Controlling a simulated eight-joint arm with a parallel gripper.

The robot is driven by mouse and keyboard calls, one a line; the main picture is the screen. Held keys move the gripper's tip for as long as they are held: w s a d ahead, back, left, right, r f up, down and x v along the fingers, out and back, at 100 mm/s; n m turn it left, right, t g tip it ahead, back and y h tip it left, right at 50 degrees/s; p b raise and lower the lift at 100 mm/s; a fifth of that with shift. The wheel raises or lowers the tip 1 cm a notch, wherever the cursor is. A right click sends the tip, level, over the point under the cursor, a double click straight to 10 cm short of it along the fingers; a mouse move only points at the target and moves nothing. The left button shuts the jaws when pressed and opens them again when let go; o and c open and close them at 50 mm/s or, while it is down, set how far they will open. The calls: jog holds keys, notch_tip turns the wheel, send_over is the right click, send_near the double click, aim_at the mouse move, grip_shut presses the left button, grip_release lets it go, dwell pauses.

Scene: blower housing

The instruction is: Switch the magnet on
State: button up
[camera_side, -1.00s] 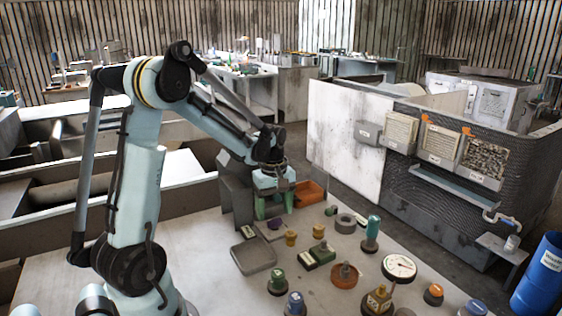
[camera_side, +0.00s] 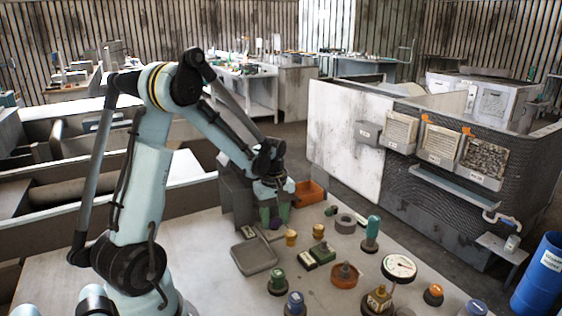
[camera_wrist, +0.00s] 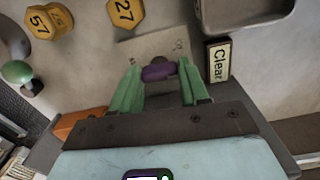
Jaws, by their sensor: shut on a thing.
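In the wrist view, my gripper (camera_wrist: 158,80) has its two green fingers closed on a purple knob (camera_wrist: 158,72), one finger on each side. The knob sits over a pale plate (camera_wrist: 135,47) with small marks, on the table. I cannot read the marks, and the lower part of the knob is hidden. In the side view, my gripper (camera_side: 272,213) is low at the back of the table, and a small part of the purple knob (camera_side: 276,224) shows beside the fingers.
A "Clear" label block (camera_wrist: 218,62) stands right of the plate, near a grey tray (camera_side: 254,257). Yellow hexagonal weights (camera_wrist: 124,13) lie beyond it. An orange bin (camera_side: 309,193) is behind my gripper. Several knobs, a dial (camera_side: 399,267) and a grey ring (camera_side: 345,223) fill the table's right side.

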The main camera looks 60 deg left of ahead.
aim_at(275, 219)
jog(key=shift+m, duration=3.1)
jog(key=o, duration=1.1)
jog(key=shift+c, duration=0.2)
jog(key=shift+r, duration=0.1)
notch_tip(275, 219, up, 12)
